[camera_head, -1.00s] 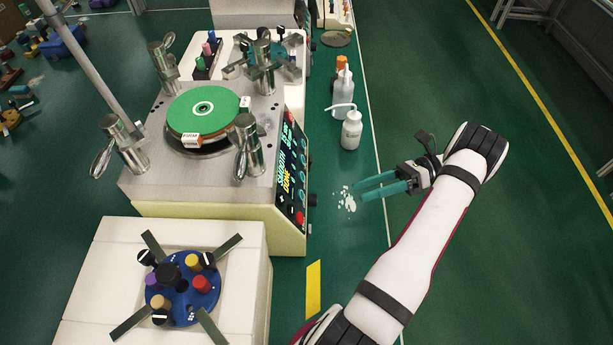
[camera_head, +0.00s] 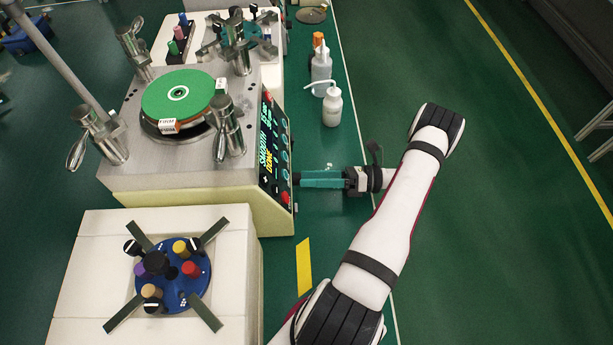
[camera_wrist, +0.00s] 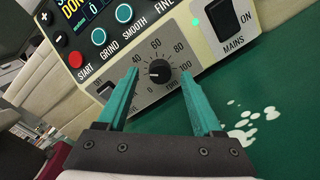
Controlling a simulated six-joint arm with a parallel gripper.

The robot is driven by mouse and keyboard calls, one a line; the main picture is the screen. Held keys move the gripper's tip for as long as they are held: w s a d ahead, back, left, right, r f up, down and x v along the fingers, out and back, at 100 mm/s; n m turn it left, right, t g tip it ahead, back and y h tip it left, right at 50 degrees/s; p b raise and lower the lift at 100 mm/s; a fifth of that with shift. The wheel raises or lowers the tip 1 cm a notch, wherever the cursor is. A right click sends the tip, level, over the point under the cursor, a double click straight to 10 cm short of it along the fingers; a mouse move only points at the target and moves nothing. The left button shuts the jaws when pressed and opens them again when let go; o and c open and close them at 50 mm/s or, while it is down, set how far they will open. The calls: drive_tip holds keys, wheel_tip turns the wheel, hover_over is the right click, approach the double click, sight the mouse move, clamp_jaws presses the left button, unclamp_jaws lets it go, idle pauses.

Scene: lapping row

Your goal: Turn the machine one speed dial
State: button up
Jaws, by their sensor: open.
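The speed dial (camera_wrist: 158,73) is a black knob with a white pointer line, on a grey panel marked 0 to 100 rpm in the wrist view. Its pointer faces left, toward the low end of the scale. My gripper (camera_wrist: 158,85) is open, with one teal finger on each side of the dial. Whether the fingers touch the dial cannot be told. In the head view my gripper (camera_head: 300,179) points left at the front panel of the lapping machine (camera_head: 190,203), and the dial is hidden there behind the fingers.
The wrist view shows a red START button (camera_wrist: 76,60), GRIND, SMOOTH and FINE buttons, and a black MAINS switch (camera_wrist: 223,20) close by. White bottles (camera_head: 332,107) stand beside the machine. White spill marks (camera_wrist: 250,122) lie on the green floor. Room on the right is clear.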

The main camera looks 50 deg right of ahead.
drive_tip(key=shift+w+a, duration=0.5)
drive_tip(key=shift+w, duration=0.05)
clamp_jaws()
